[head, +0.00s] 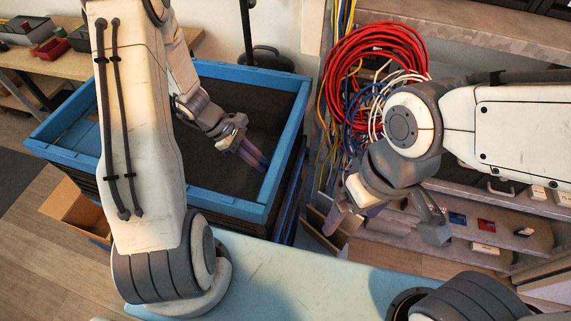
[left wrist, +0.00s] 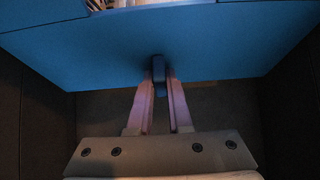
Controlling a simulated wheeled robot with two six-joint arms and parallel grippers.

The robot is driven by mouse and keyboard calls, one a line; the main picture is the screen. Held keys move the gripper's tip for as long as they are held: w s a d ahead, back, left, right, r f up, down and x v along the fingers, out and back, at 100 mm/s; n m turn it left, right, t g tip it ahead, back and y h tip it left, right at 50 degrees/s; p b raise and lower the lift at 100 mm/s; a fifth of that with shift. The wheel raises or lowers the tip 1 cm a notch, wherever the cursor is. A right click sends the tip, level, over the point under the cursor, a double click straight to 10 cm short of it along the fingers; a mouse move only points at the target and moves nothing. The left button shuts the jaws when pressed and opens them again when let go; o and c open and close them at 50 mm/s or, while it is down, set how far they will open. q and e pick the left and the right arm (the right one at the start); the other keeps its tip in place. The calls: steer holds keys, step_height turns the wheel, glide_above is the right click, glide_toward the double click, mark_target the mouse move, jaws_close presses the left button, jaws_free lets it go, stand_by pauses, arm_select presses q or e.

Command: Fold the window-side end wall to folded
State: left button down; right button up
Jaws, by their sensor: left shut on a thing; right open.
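A blue-rimmed crate (head: 180,197) with a dark inside stands left of centre in the head view. My left gripper (head: 258,160) reaches down into it, close to its right-hand end wall (head: 285,150), which appears upright. In the left wrist view a broad blue wall panel (left wrist: 90,55) fills the upper part. My left gripper (left wrist: 159,88) is shut on a small dark blue tab (left wrist: 158,66) at this panel. No window shows, so I cannot tell which wall is window-side. My right gripper (head: 388,222) is open and empty, right of the crate.
Coiled red cable (head: 350,62) and other coloured cables hang right of the crate. Shelves with small electrical parts (head: 487,226) stand at the right. A pale blue surface (head: 285,270) lies in front, and an open cardboard box (head: 75,208) is at the left.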

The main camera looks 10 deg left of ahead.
arm_select(q)
steer(key=shift+a+r+p, duration=0.5)
steer(key=shift+a, duration=0.2)
steer(key=shift+p+v, duration=0.85)
steer(key=shift+v, duration=0.2)
steer(key=shift+w+a, duration=0.1)
steer(key=shift+a, duration=0.05)
steer(key=shift+p+v, duration=0.95)
steer(key=shift+v, duration=0.05)
steer(key=shift+r, duration=0.2)
